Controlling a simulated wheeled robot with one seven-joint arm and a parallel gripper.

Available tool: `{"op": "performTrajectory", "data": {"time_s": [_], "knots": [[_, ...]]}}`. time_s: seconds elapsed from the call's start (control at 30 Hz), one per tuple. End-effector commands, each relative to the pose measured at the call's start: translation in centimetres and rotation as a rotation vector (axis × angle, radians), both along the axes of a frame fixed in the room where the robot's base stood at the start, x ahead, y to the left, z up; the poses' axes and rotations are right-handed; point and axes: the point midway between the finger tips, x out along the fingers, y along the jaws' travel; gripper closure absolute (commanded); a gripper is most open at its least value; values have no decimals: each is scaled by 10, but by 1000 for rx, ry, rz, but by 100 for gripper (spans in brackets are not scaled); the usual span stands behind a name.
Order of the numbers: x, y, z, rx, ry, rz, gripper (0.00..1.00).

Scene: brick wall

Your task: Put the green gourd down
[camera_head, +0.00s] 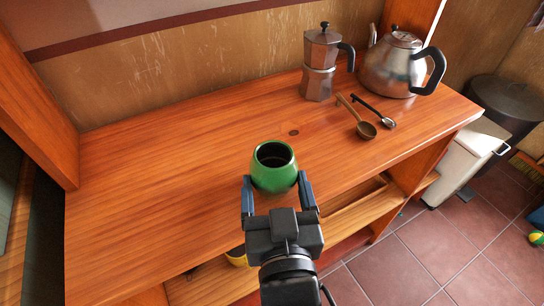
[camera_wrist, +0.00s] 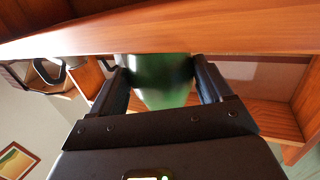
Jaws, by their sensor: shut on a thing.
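The green gourd (camera_head: 274,178) is a round, open-topped cup with a dark inside, upright in the head view. My gripper (camera_head: 276,183) is shut on it, with one finger at each side of its body. In the wrist view the gourd (camera_wrist: 162,82) shows between the two fingers, partly cut off by the wooden board's edge. It is over the front part of the wooden counter (camera_head: 170,190). I cannot tell whether its base touches the wood.
A moka pot (camera_head: 319,68), a steel kettle (camera_head: 393,66), a wooden spoon (camera_head: 364,128) and a metal spoon (camera_head: 386,122) stand or lie at the back right. The counter's left and middle are clear. A yellow object (camera_head: 237,257) sits on the shelf below.

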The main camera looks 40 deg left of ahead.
Motion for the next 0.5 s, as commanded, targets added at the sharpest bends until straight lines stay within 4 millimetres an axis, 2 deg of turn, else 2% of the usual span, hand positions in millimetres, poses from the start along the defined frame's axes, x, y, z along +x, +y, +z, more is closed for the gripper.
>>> {"op": "performTrajectory", "data": {"time_s": [0.27,0.5], "knots": [[19,19,1,0,-1,0,60],[44,44,1,0,-1,0,60]]}}
